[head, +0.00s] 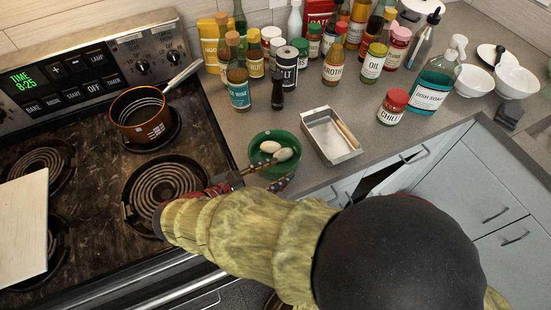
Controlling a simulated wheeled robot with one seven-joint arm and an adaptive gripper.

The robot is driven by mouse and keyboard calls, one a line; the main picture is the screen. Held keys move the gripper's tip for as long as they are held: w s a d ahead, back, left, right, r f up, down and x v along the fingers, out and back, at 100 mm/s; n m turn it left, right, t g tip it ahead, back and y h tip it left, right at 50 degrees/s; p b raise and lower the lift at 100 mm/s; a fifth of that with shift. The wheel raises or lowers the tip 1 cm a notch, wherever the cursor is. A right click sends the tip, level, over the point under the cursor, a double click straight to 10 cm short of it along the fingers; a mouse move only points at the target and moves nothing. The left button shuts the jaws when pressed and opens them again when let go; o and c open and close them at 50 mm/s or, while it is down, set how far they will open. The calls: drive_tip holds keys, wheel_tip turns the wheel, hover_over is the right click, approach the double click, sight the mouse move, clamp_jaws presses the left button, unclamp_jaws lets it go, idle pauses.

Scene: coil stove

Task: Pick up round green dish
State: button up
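The round green dish (288,137) is a deep bowl on the grey counter, just right of the stove. Two pale, egg-like things (270,146) lie in it. My gripper (277,171) reaches in from the lower left at the dish's near side. Its two fingers are spread apart. One finger passes over the near rim into the dish, and the other is outside, below the near rim. I cannot tell whether either finger touches the dish. Part of the near rim is hidden by the fingers.
A metal tray (322,126) with a wooden-handled tool stands close right of the dish. A pepper mill (278,92), a chili jar (393,106) and several bottles stand behind. A copper pot (137,109) sits on the coil stove (70,110) at left.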

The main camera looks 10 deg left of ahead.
drive_tip(key=shift+x, duration=0.95)
drive_tip(key=c, duration=0.4)
clamp_jaws()
